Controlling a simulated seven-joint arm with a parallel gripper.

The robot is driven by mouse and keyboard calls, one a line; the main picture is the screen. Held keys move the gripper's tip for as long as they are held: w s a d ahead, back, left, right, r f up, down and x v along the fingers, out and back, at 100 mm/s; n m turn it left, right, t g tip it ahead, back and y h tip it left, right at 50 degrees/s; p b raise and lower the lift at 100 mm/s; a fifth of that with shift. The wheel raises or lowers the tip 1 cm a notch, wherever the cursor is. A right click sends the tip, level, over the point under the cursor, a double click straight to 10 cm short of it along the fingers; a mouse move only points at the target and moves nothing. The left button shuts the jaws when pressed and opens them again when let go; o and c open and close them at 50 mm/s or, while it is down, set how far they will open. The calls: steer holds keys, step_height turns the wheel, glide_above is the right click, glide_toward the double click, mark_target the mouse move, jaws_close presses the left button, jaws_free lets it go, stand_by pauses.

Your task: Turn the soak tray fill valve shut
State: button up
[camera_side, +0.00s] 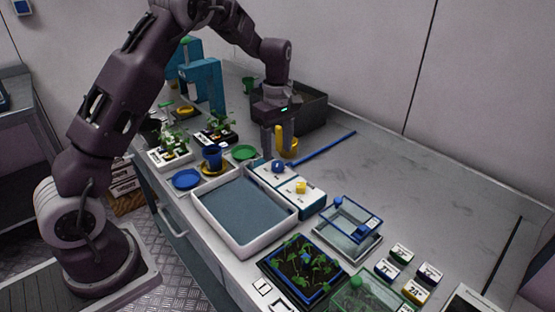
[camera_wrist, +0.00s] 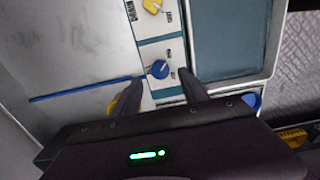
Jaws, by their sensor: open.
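The soak tray (camera_side: 197,205) is a white-rimmed basin with a flat blue-grey inside; its rim also shows in the wrist view (camera_wrist: 274,45). Along its back right side stands a white valve box with a blue knob (camera_side: 278,166) and a yellow knob (camera_side: 300,187). The wrist view shows the blue knob (camera_wrist: 160,69) with a white pointer mark, and the yellow knob (camera_wrist: 152,5) at the top edge. My gripper (camera_side: 277,152) is open and empty, pointing down by the blue knob. In the wrist view, its fingertips (camera_wrist: 158,76) lie either side of that knob, apart from it.
A blue pipe (camera_side: 327,148) runs from near the valve box across the bench. A dark bin (camera_side: 305,112) stands behind my gripper. A lidded blue-framed box (camera_side: 350,225) stands right.

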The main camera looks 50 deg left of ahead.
mark_target(278, 163)
step_height(278, 163, down, 4)
steer(key=shift+f, duration=0.15)
jaws_close()
steer(key=shift+m, duration=0.3)
steer(key=m, duration=0.3)
steer(key=shift+m, duration=0.4)
steer(key=m, duration=0.4)
steer(key=shift+m, duration=0.3)
steer(key=m, duration=0.8)
steer(key=shift+m, duration=0.6)
